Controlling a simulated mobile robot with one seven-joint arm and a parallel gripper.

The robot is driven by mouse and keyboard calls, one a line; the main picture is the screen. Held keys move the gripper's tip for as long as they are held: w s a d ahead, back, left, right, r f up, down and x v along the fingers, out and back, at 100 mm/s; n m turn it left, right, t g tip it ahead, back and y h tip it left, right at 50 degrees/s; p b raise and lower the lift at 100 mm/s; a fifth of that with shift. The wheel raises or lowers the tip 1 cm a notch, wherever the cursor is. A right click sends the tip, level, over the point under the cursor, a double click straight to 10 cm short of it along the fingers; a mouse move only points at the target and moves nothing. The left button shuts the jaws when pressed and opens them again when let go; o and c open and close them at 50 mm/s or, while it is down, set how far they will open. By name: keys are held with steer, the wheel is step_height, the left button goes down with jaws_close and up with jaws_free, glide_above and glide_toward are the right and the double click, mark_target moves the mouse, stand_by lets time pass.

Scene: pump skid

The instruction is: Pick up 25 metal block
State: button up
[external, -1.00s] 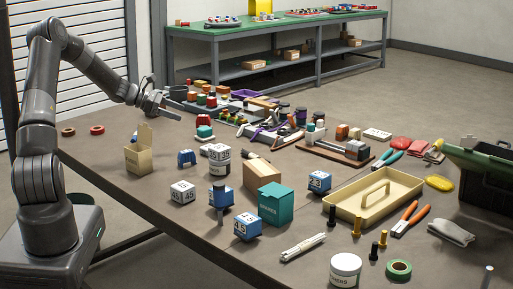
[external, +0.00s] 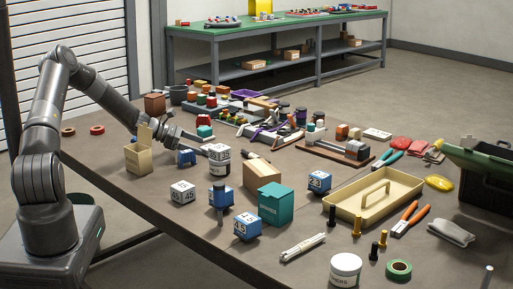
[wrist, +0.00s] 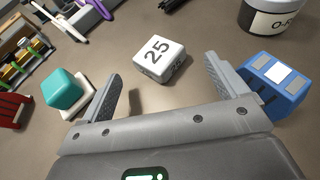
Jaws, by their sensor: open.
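The 25 metal block (wrist: 160,60) is a pale grey cube marked with a dark "25". In the wrist view it sits on the brown table, between and slightly beyond my fingertips, with a bare gap on both sides. My gripper (wrist: 157,70) is open and empty. In the external view my gripper (external: 205,143) is low over the table, behind the blue block and to the left of the white jar. I cannot make out the 25 block there; the gripper seems to cover it.
A blue block (wrist: 274,85) is close outside my right finger. A teal piece on a white base (wrist: 64,92) is near the left finger. A white jar with a black band (wrist: 275,15) stands at upper right. A tan open box (external: 138,158) is left of the gripper.

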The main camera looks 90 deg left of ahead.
mark_target(205, 146)
steer(key=x, duration=0.4)
steer(key=shift+w+a, duration=0.1)
steer(key=shift+a, duration=0.05)
steer(key=c, duration=1.2)
steer(key=shift+r, duration=0.1)
